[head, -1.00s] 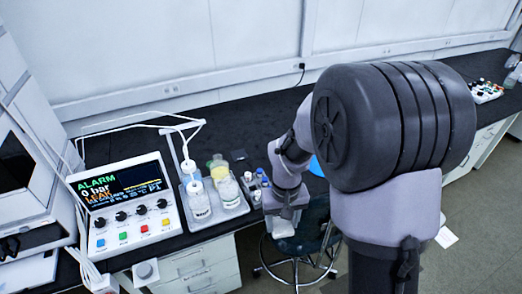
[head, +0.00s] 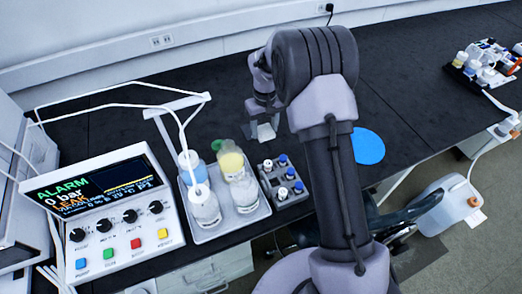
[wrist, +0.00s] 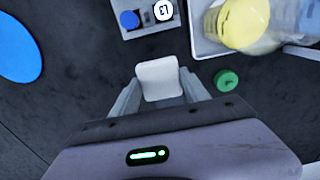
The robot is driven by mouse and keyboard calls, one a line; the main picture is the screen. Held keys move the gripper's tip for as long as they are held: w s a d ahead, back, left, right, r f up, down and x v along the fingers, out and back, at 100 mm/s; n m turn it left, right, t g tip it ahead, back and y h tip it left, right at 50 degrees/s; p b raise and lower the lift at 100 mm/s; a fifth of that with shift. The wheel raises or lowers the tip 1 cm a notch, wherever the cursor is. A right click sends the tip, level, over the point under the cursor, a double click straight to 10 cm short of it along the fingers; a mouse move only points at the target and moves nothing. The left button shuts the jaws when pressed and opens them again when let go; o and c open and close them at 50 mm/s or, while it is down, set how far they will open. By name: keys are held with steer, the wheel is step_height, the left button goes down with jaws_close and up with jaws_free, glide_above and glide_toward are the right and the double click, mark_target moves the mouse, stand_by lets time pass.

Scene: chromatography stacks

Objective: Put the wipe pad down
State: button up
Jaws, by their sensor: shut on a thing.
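The white wipe pad (wrist: 159,76) is a small square between the fingers of my gripper (wrist: 160,95) in the wrist view. The gripper is shut on it. In the head view, the pad (head: 266,132) shows pale at the end of my gripper (head: 262,124), over the black bench behind the vial rack. I cannot tell whether the pad touches the bench top.
The vial rack (head: 270,192) and the bottle tray (head: 222,233) stand nearby. A green cap (wrist: 227,80) lies right of the pad in the wrist view. A blue disc (head: 367,146) lies right of my arm. Black bench (head: 420,80) is clear beyond it.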

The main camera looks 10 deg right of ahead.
mark_target(264, 151)
step_height(264, 151, down, 10)
steer(key=b, duration=0.3)
steer(key=shift+w+b, duration=0.15)
steer(key=shift+b, duration=0.25)
steer(key=shift+f, duration=0.2)
steer(key=o, duration=1.2)
steer(key=shift+r, duration=0.1)
